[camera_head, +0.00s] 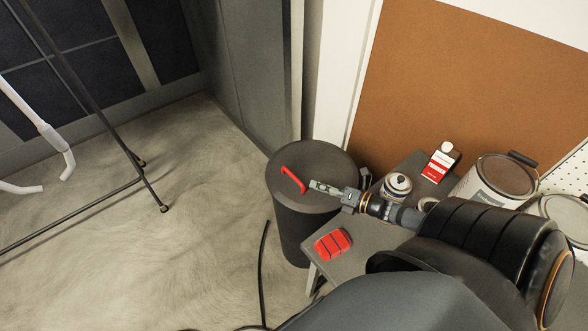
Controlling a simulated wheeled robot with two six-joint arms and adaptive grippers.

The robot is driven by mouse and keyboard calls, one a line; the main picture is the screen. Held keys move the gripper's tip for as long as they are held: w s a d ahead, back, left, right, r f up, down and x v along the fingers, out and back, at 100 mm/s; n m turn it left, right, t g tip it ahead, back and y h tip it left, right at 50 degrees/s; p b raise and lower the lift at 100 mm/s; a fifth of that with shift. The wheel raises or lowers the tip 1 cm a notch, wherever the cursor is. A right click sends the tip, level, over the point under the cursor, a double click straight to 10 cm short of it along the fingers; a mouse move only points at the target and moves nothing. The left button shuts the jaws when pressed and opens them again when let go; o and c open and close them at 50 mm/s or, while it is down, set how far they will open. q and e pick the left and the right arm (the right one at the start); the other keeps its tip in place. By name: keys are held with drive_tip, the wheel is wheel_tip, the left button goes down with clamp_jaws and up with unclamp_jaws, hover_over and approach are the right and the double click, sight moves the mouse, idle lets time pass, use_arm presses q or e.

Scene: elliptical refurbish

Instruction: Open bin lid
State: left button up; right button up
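The dark round bin (290,225) stands on the floor in the middle of the head view, with its flat dark lid (325,160) seated on top. A red handle (292,179) sits on the lid, left of its centre. My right gripper (314,185) reaches in from the right over the lid. Its fingertips point at the handle, just right of it, with a small gap seen in the picture. The fingers look narrow and in line from this angle, so their opening cannot be told. My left gripper is not in view.
A black cable (263,270) lies on the floor. Open floor is left of the bin.

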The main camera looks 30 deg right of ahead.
sight(294, 176)
drive_tip(key=b+x, duration=0.2)
drive_tip(key=f+b+x, duration=0.1)
drive_tip(key=b+x, duration=0.1)
drive_tip(key=x, duration=0.1)
drive_tip(key=shift+d+f+b, duration=0.1)
drive_tip(key=shift+b, duration=0.25)
drive_tip(key=b+x, duration=0.3)
drive_tip(key=shift+w, duration=0.15)
drive_tip(key=shift+w+r, duration=0.3)
drive_tip(key=shift+r, duration=0.1)
drive_tip(key=shift+x, duration=0.8)
clamp_jaws()
drive_tip(key=shift+s+r, duration=0.1)
